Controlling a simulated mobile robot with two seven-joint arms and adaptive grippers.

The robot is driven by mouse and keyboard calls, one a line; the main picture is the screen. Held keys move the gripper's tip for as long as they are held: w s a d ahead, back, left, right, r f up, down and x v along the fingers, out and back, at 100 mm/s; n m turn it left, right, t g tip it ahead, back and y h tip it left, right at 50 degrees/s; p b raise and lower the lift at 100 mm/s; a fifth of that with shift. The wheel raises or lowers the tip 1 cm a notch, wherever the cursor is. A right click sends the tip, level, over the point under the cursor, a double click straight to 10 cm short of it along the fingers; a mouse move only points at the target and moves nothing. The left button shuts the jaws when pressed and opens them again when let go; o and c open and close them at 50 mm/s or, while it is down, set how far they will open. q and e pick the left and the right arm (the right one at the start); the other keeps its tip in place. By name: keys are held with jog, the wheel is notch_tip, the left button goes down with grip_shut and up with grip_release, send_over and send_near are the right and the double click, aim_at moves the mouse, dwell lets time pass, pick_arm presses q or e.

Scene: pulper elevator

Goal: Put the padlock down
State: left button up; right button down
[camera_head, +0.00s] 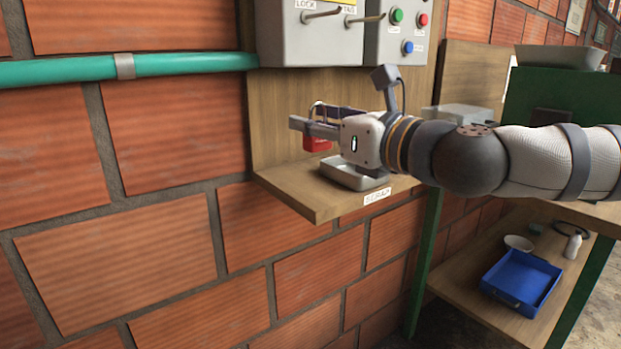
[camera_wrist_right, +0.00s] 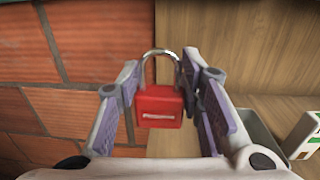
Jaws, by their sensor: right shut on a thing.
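The red padlock (camera_head: 317,144) hangs between the fingers of my right gripper (camera_head: 314,122), shackle up, above the small wooden shelf (camera_head: 300,200). In the right wrist view the padlock (camera_wrist_right: 160,106) is upright between the purple-padded fingers of my right gripper (camera_wrist_right: 166,88), its metal shackle standing above the body. The gripper is shut on it. A grey tray (camera_head: 357,184) sits on the shelf below and slightly right of the padlock, partly hidden by my gripper. My left gripper is out of view.
A grey panel with hooks (camera_head: 312,38) and a button box (camera_head: 400,32) are mounted above the shelf. The shelf edge carries a "SCRAP" label (camera_head: 377,196). The front left of the shelf is bare. A blue tray (camera_head: 520,283) stands on a lower shelf at right.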

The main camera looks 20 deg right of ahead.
jog(key=b, duration=0.2)
send_over(314, 191)
notch_tip(314, 191, down, 6)
jog(key=shift+w+d+f, duration=0.1)
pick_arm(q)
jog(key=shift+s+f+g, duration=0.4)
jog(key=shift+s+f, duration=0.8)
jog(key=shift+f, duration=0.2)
pick_arm(e)
jog(key=shift+f, duration=1.15)
jog(key=shift+f, duration=0.2)
jog(key=c, duration=1.5)
grip_release()
jog(key=shift+f, duration=0.1)
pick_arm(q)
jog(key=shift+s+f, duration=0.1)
pick_arm(e)
jog(key=shift+o, duration=0.7)
jog(key=shift+r, duration=0.2)
